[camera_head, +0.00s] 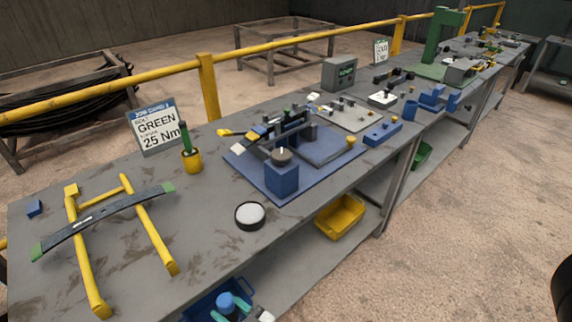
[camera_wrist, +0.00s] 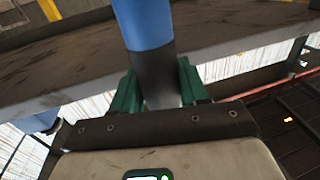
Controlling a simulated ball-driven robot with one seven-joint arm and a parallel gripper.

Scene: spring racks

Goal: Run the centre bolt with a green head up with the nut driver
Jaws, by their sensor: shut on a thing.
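My gripper (camera_wrist: 160,92) has green fingers and is shut on a blue-handled tool, likely the nut driver (camera_wrist: 148,22), with a dark grey lower part between the fingers. In the head view the tool's blue top (camera_head: 226,301) shows at the bottom edge, in front of the bench and below its top. A dark leaf-spring pack (camera_head: 283,130) is on the blue fixture plate (camera_head: 240,165) at mid-bench. I cannot make out a green-headed centre bolt for certain. The job card (camera_head: 156,128) reads GREEN, 25 Nm.
A yellow stand (camera_head: 150,235) holds a curved spring leaf (camera_head: 100,222) at left. A yellow cup (camera_head: 191,161) with a green stick, a round black dish (camera_head: 250,215) and a blue block (camera_head: 282,177) stand nearby. A yellow bin (camera_head: 340,215) sits on the lower shelf.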

